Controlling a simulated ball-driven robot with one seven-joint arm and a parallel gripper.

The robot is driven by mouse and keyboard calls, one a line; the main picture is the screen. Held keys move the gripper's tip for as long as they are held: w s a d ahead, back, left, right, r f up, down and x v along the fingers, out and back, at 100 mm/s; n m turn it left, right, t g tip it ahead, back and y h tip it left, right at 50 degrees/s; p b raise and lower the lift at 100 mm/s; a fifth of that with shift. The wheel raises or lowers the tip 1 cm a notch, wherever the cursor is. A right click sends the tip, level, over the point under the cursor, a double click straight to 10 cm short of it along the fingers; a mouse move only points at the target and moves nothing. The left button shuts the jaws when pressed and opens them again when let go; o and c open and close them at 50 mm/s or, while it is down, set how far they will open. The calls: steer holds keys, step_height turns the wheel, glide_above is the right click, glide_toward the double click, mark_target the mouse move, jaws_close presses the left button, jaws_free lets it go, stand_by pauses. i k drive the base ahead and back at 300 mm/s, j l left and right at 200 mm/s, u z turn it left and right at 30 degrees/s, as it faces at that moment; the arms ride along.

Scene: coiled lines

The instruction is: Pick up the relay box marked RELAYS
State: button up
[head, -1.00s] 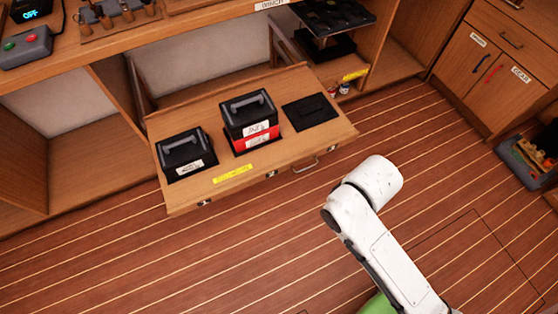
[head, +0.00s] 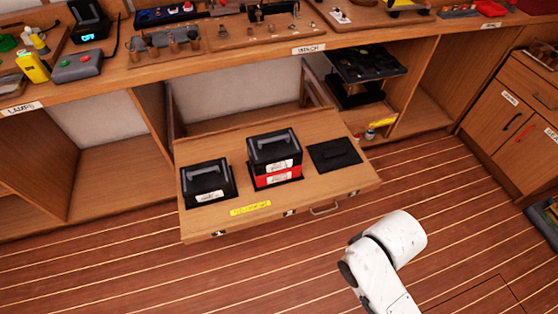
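A black box with a grey handle and white label (head: 206,181) stands on the left, on a dark mat. In the middle, another black box (head: 273,147) with a handle and white label sits on top of a red box (head: 277,179), which also has a white label. The label writing is too small to read, so I cannot tell which box is marked RELAYS. My white arm shows at the lower right, apart from the boxes. My gripper is not in view.
A yellow label (head: 250,208) and metal handle (head: 325,210) mark the board's front edge. The bench (head: 290,50) with tools runs behind. The striped floor (head: 130,275) in front is clear.

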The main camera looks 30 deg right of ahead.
mark_target(273, 151)
steer(key=i+l, duration=0.75)
steer(key=l, duration=0.2)
steer(key=i+j+u, duration=0.05)
